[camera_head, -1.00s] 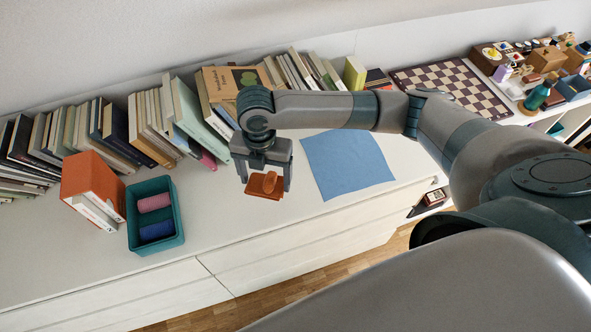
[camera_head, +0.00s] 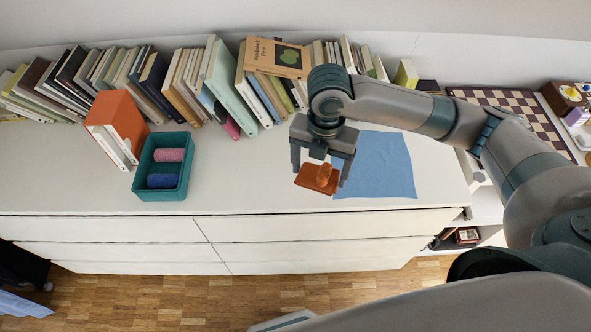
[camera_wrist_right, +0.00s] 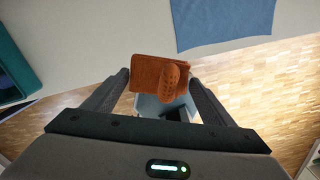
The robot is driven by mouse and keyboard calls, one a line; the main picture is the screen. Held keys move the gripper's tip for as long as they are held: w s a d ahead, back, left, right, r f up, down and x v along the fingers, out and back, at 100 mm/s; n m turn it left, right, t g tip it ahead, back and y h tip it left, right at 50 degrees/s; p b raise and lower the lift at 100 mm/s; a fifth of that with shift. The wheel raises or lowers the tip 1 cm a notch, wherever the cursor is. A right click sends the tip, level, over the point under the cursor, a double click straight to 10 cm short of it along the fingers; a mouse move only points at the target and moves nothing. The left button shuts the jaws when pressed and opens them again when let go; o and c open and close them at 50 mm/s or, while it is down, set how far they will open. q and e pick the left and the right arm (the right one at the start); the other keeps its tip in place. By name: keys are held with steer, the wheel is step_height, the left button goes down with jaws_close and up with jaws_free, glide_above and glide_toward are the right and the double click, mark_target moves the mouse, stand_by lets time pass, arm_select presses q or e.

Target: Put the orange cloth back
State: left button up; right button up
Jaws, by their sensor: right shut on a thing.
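The orange cloth (camera_head: 311,184) is a small folded piece with a rolled bulge on top. My right gripper (camera_head: 321,178) is shut on it, pointing down over the white cabinet top near its front edge. In the right wrist view the orange cloth (camera_wrist_right: 147,72) shows between the two fingers of the right gripper (camera_wrist_right: 158,79). A teal box (camera_head: 149,193) stands to the left on the cabinet top. It holds a pink roll (camera_head: 169,155) and a blue roll (camera_head: 162,181). My left gripper is out of view.
A flat blue cloth (camera_head: 385,170) lies right of the gripper. An orange book box (camera_head: 119,113) stands behind the teal box. Books (camera_head: 185,85) line the wall. A chessboard (camera_head: 510,105) lies far right. The cabinet top (camera_head: 240,175) between teal box and gripper is clear. The drawers (camera_head: 320,225) look closed.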

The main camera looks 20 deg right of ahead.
steer(key=w+f+p, duration=0.1)
steer(key=w+f, duration=0.1)
steer(key=w, duration=0.1)
steer(key=w+a+f+p, duration=0.1)
steer(key=w+f, duration=0.1)
steer(key=w, duration=0.2)
steer(key=w+a+f+p, duration=0.1)
steer(key=w+f, duration=0.2)
steer(key=w, duration=0.1)
steer(key=shift+w+a, duration=0.2)
steer(key=shift+f, duration=0.1)
step_height(320, 180, down, 3)
steer(key=shift+f+p, duration=0.2)
steer(key=shift+p, duration=0.6)
steer(key=shift+f, duration=0.2)
steer(key=shift+f, duration=0.1)
steer(key=o, duration=1.1)
